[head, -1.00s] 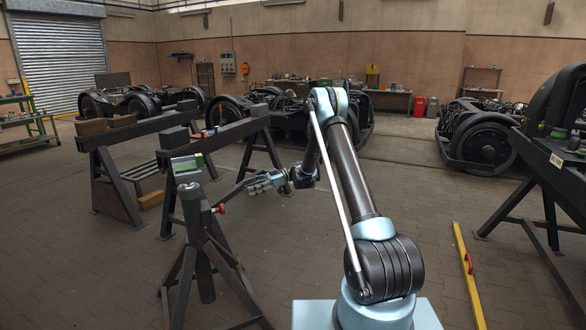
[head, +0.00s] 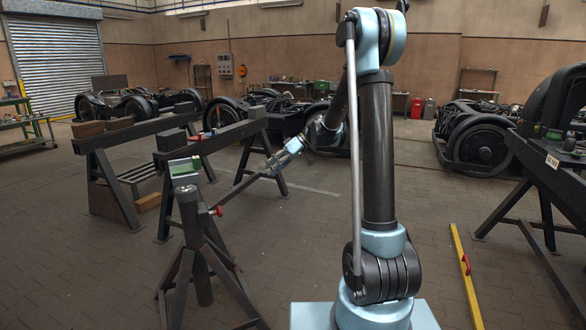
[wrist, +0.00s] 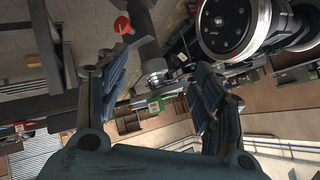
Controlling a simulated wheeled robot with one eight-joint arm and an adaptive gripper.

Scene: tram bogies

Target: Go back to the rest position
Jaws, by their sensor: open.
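My gripper (head: 268,170) hangs from the forearm, left of my raised arm in the head view, close to the stand with the red knob. In the wrist view its two blue-grey padded fingers (wrist: 160,95) are spread apart, with nothing held between them. The stand's red knob (head: 217,211) also shows in the wrist view (wrist: 122,25). I cannot tell the exact gap between gripper and stand.
Dark trestles (head: 125,150) stand at the left, one bearing brown blocks (head: 88,129). Another trestle (head: 545,180) is at the right. A yellow bar (head: 467,275) is on the right side. Wheeled bogies (head: 480,143) stand behind. Paved floor is open in the middle.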

